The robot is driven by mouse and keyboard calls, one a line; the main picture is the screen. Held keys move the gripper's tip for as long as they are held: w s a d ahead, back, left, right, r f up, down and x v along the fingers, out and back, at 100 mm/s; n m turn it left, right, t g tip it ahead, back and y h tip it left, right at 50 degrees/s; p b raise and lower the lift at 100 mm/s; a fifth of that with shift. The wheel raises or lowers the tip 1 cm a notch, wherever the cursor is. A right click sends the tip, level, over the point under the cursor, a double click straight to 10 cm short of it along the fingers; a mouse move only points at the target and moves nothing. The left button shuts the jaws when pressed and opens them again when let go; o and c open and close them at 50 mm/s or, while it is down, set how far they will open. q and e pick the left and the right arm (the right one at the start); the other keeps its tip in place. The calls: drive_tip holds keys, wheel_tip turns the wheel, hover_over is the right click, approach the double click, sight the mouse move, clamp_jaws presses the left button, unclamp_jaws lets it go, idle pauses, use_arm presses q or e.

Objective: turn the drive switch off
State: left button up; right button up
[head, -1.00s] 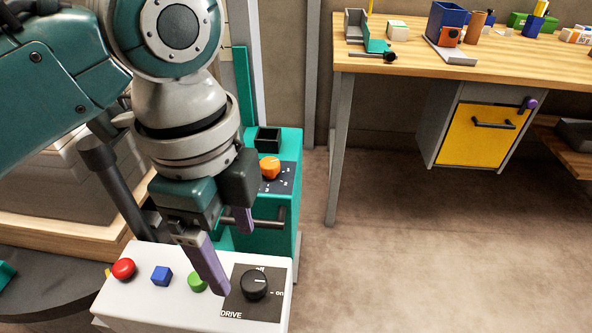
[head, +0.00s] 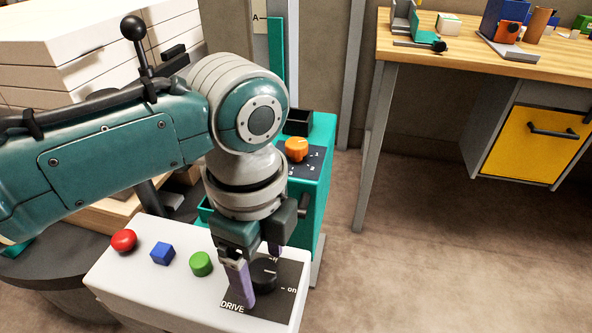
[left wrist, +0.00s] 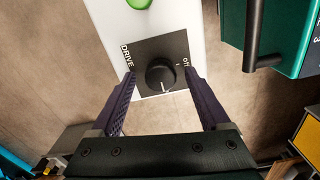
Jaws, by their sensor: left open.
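The drive switch is a black round knob (head: 264,274) on a dark plate marked DRIVE, off and on, at the right end of a white control box (head: 190,285). In the left wrist view the knob (left wrist: 160,75) shows between the fingers, its white mark away from the off label. In the head view the mark appears on the side of the on label. My left gripper (head: 258,279) is open, its purple fingers on either side of the knob. I cannot tell whether they touch it. My right gripper is not in view.
A red button (head: 124,240), a blue cube-shaped button (head: 163,253) and a green button (head: 201,264) sit on the same box. A teal cabinet with an orange knob (head: 297,149) stands behind. A wooden workbench (head: 460,65) is at the upper right; the floor before it is clear.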

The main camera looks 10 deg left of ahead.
use_arm(q)
clamp_jaws()
idle(0.7)
